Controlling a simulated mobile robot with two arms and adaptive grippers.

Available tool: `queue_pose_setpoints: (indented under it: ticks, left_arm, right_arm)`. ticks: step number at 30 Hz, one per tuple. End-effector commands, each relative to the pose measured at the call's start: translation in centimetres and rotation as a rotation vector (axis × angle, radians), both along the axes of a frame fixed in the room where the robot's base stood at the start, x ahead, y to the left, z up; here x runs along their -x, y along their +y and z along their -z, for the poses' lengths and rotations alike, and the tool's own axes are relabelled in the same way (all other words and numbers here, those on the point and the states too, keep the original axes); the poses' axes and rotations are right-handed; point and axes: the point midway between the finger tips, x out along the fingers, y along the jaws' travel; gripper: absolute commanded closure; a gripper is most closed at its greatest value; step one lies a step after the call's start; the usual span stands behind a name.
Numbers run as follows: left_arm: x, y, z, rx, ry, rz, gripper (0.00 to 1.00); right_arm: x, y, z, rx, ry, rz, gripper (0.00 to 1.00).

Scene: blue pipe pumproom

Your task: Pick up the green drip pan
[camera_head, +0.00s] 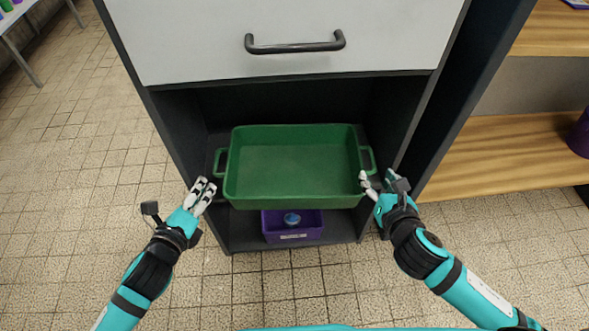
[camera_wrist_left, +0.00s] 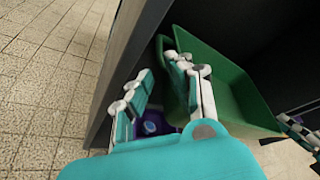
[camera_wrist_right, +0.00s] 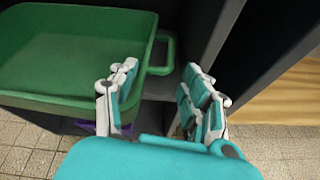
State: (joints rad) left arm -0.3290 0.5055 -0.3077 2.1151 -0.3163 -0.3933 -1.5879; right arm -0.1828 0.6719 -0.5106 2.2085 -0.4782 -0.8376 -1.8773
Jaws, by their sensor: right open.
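The green drip pan (camera_head: 293,170) sits in the open bay of a cabinet below a drawer, with a loop handle on each short side. My left gripper (camera_head: 204,190) is open just in front of the left handle (camera_head: 220,162); the pan also shows in the left wrist view (camera_wrist_left: 232,88). My right gripper (camera_head: 378,182) is open and empty in front of the right handle (camera_head: 368,160). In the right wrist view the handle (camera_wrist_right: 167,55) shows just beyond the gap between my fingers. Contact with the left handle cannot be told.
A purple bin (camera_head: 292,236) with a blue round item stands below the pan. The grey drawer front (camera_head: 290,55) with a dark handle (camera_head: 295,46) is above. A wooden shelf (camera_head: 500,150) stands right. The tiled floor (camera_head: 75,190) at left is clear.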

Motion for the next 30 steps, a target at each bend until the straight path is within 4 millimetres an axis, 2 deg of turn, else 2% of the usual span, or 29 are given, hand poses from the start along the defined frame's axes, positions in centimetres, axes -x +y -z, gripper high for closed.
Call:
queue_pose_setpoints:
  ticks: [1, 6, 12, 25, 30]
  left_arm:
    - [-1.1, -0.2, 0.1, 0.002, -0.004, -0.002, 0.83]
    - [-4.0, -1.0, 1.0, 0.001, -0.002, -0.001, 0.83]
    - [-6.2, -1.6, 1.7, 0.001, 0.001, -0.001, 0.83]
    - [-6.9, -1.8, 1.9, 0.001, 0.001, -0.001, 0.83]
    - [-6.9, -1.8, 1.9, 0.001, 0.001, -0.001, 1.0]
  right_arm:
    - [-1.1, 0.0, 0.3, 0.0, -0.003, 0.002, 0.52]
    - [-3.9, 0.2, 1.5, -0.001, -0.001, 0.002, 0.52]
    - [-6.1, 0.3, 2.4, -0.001, -0.001, 0.001, 0.52]
    - [-6.8, 0.3, 2.8, 0.0, 0.001, -0.001, 0.52]
    - [-6.8, 0.3, 2.8, 0.0, 0.001, 0.0, 0.72]
